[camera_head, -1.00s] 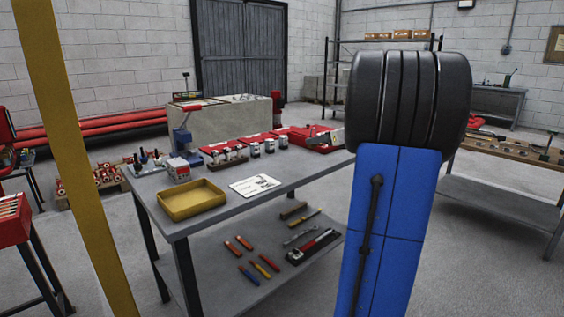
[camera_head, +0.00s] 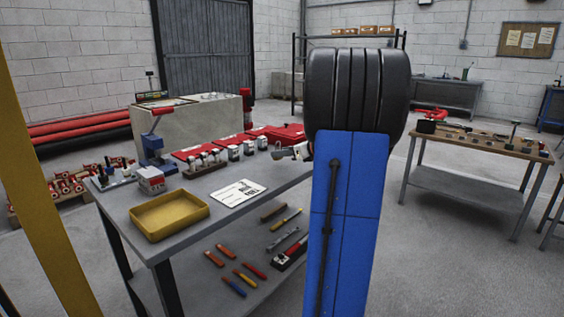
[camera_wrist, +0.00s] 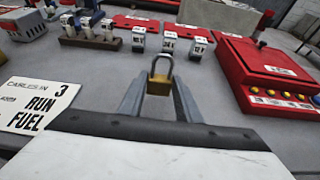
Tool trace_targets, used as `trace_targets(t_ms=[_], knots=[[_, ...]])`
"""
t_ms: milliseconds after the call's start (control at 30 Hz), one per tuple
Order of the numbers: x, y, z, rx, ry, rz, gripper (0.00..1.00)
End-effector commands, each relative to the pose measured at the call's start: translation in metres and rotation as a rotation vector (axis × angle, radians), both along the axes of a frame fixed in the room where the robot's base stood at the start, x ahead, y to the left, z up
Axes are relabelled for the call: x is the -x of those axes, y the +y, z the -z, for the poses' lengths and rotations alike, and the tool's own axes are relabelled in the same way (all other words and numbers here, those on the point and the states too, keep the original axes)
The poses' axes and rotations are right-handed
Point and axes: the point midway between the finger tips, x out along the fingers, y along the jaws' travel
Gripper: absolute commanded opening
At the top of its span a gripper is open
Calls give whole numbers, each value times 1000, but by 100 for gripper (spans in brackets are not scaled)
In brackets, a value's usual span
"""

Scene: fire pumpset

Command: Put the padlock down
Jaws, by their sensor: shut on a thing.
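The padlock (camera_wrist: 159,83) has a brass-coloured body and a grey shackle that points up in the wrist view. My gripper (camera_wrist: 158,98) is shut on it, with one grey finger on each side of the body. Behind it is the grey top of the workbench (camera_head: 128,199); whether the padlock touches it I cannot tell. In the head view my gripper (camera_head: 292,152) shows only partly at the bench's right side, beside my blue arm. The padlock cannot be made out there.
A yellow tray (camera_head: 170,215) and a white printed card (camera_head: 237,193) lie on the bench. Several small labelled blocks (camera_wrist: 168,42) and a red box (camera_wrist: 268,75) stand behind the padlock. Bare bench top lies around it. Another table (camera_head: 480,148) stands at right.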

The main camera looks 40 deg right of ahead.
Motion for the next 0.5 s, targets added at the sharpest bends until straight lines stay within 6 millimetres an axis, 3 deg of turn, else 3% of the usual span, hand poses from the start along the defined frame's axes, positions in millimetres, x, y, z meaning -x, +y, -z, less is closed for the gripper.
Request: trace_targets(t_ms=[233, 500], knots=[[0, 0, 30, -2, 1, 0, 6], [0, 0, 33, 0, 1, 0, 6]])
